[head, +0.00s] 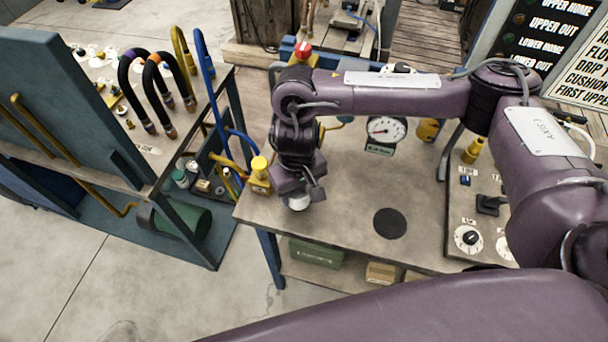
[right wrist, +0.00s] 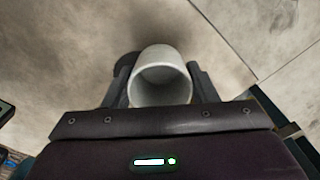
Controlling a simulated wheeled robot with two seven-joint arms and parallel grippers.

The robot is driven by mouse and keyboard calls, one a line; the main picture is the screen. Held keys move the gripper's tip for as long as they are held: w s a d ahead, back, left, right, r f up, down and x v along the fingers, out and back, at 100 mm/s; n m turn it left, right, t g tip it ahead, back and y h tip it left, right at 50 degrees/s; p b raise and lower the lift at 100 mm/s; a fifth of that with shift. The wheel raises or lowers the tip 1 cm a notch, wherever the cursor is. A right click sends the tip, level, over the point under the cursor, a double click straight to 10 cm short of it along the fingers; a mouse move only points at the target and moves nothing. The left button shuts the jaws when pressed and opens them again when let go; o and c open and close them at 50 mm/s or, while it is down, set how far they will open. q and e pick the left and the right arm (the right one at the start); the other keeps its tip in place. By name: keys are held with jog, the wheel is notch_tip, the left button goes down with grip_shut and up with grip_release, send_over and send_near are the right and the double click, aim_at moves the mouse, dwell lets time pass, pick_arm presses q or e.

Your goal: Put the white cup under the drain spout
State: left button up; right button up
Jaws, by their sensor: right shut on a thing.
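The white cup (head: 298,203) is mostly hidden under my right gripper (head: 297,190) in the head view, over the left front part of the table. The right wrist view shows the white cup (right wrist: 161,62) between the two dark fingers of my right gripper (right wrist: 161,88), which are shut on its sides. I cannot tell whether its base touches the table. A yellow fitting with a bent pipe (head: 230,162) is at the table's left edge, just left of the cup. I cannot tell surely that it is the drain spout. My left gripper is not in view.
A black round mat (head: 390,223) lies on the table (head: 345,240), right of the cup. A dial gauge (head: 386,130) stands behind, and a panel with knobs (head: 468,238) is at the right. A rack with hoses (head: 150,95) stands left.

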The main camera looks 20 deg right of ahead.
jog(key=w, duration=0.1)
jog(key=w+d, duration=0.2)
jog(key=shift+w+d, duration=0.25)
jog(key=shift+w, duration=0.1)
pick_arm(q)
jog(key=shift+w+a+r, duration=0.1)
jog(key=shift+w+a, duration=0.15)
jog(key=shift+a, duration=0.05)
pick_arm(e)
jog(key=shift+s+f, duration=0.1)
jog(key=shift+f, duration=0.2)
jog(key=shift+a, duration=0.1)
jog(key=shift+f, duration=0.45)
jog(key=shift+s+f, duration=0.15)
jog(key=shift+s, duration=0.05)
jog(key=o, duration=0.9)
jog(key=shift+s+f, duration=0.1)
jog(key=shift+f, duration=0.05)
jog(key=shift+o, duration=0.2)
pick_arm(q)
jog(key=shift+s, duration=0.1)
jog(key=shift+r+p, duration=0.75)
jog(key=shift+p, duration=0.1)
pick_arm(e)
notch_tip(320, 180, up, 14)
jog(key=shift+w+f, duration=0.2)
jog(key=shift+w, duration=0.05)
